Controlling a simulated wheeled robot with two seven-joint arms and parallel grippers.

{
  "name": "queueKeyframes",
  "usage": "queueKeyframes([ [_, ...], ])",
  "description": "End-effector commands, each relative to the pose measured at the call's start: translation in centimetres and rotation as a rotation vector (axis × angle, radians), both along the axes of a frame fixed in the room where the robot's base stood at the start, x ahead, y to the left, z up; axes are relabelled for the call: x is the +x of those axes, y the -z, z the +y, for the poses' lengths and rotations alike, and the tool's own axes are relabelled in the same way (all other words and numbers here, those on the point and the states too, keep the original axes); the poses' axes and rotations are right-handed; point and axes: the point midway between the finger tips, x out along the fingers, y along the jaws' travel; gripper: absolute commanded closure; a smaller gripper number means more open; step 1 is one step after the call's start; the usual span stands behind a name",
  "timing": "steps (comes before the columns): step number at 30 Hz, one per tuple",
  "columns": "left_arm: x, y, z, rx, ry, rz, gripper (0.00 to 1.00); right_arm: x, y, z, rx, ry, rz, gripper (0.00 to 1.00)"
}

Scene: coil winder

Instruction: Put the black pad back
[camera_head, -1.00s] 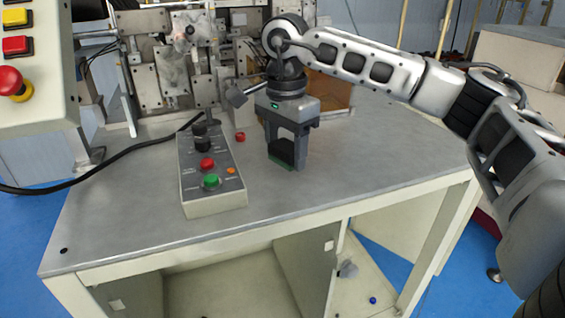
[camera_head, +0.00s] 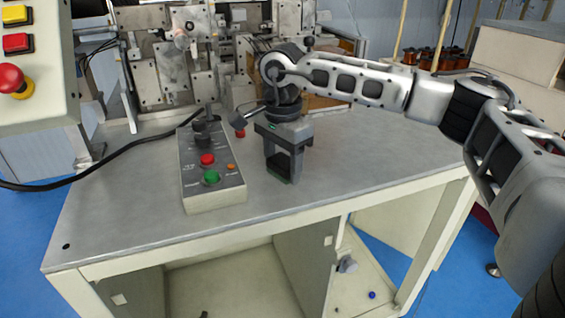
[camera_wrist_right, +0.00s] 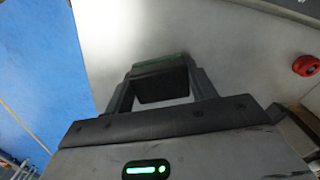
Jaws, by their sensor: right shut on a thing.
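My right gripper (camera_head: 281,172) points down over the grey table top, just right of the control box. It is shut on the black pad (camera_head: 279,164), which sits between its two fingers. In the right wrist view the pad (camera_wrist_right: 162,84) is a dark block with a green edge on its far side, held between the fingertips (camera_wrist_right: 160,82). I cannot tell whether the pad touches the table top. My left gripper is not in view.
The control box (camera_head: 213,177) with red and green buttons stands close left of the gripper. A small red knob (camera_head: 240,133) is behind it. The winder's metal plates (camera_head: 190,75) rise at the back. The table top (camera_head: 360,165) is clear to the right, and its front edge is near.

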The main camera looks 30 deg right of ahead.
Motion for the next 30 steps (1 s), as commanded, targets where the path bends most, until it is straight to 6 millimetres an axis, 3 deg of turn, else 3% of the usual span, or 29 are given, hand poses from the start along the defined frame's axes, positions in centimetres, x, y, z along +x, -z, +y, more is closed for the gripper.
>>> queueKeyframes([
  [7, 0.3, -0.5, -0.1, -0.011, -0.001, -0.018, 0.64, -0.2, 1.3, 0.1, -0.002, 0.0, 0.012, 0.69],
  [8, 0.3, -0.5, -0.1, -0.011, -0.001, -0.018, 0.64, -0.2, 1.3, 0.1, -0.002, 0.0, 0.013, 0.41],
  [10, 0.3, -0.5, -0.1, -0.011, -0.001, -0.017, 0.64, -0.2, 1.4, 0.1, -0.002, -0.001, 0.014, 0.22],
  [23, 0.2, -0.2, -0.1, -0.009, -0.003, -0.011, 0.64, -0.4, 1.4, 0.2, -0.001, -0.005, 0.02, 0.22],
  [28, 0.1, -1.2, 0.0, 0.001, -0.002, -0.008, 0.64, -0.4, -0.3, 0.2, -0.002, -0.006, 0.02, 0.22],
  [30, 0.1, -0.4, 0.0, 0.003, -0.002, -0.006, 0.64, -0.3, -1.1, 0.2, -0.002, -0.005, 0.016, 0.22],
])
